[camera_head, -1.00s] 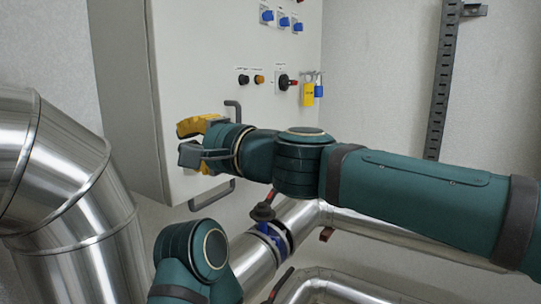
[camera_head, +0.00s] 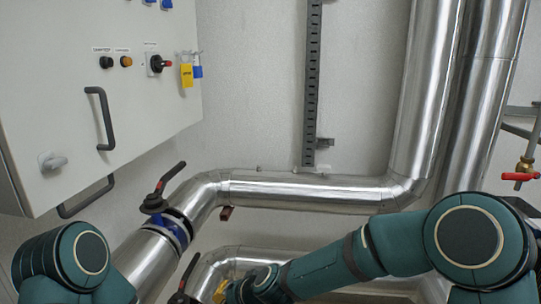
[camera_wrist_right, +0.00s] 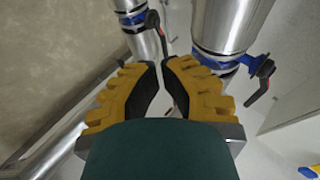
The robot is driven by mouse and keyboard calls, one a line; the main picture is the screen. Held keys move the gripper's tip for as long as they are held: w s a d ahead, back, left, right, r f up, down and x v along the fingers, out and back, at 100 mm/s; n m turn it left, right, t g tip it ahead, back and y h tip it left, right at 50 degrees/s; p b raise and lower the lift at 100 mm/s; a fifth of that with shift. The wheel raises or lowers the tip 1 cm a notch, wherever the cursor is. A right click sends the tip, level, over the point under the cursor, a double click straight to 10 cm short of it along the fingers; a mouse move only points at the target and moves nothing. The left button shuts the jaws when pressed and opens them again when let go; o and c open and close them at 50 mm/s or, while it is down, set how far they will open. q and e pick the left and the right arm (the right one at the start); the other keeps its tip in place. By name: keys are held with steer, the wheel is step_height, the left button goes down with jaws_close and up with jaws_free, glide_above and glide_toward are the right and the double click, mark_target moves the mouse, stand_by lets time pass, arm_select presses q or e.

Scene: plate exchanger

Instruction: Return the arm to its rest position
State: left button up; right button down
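My right arm enters the head view at the lower right and reaches left along the bottom edge. Nothing is held there. A rounded green joint of my left arm (camera_head: 76,258) shows at the lower left; the left gripper is out of view.
A white cabinet (camera_head: 60,120) with a dark handle (camera_head: 103,118) stands at the left. A valve with a black lever (camera_head: 165,190) sits on silver pipe near the middle. A horizontal pipe (camera_head: 300,192) and upright pipes (camera_head: 430,90) lie behind my right arm. A red-handled valve (camera_head: 521,176) is at far right.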

steer(key=s+d+f+g+h, duration=0.1)
steer(key=s+d+f+h, duration=0.35)
steer(key=d+f, duration=0.85)
steer(key=s+d+f+g, duration=0.1)
steer(key=s+d+f, duration=0.2)
steer(key=s, duration=0.3)
steer(key=s+d+f+n+g, duration=0.1)
steer(key=s+d+f, duration=0.3)
steer(key=s+f, duration=0.2)
steer(key=shift+s+d, duration=0.3)
steer(key=shift+s, duration=0.45)
steer(key=shift+w+y, duration=0.1)
steer(key=shift+y, duration=0.15)
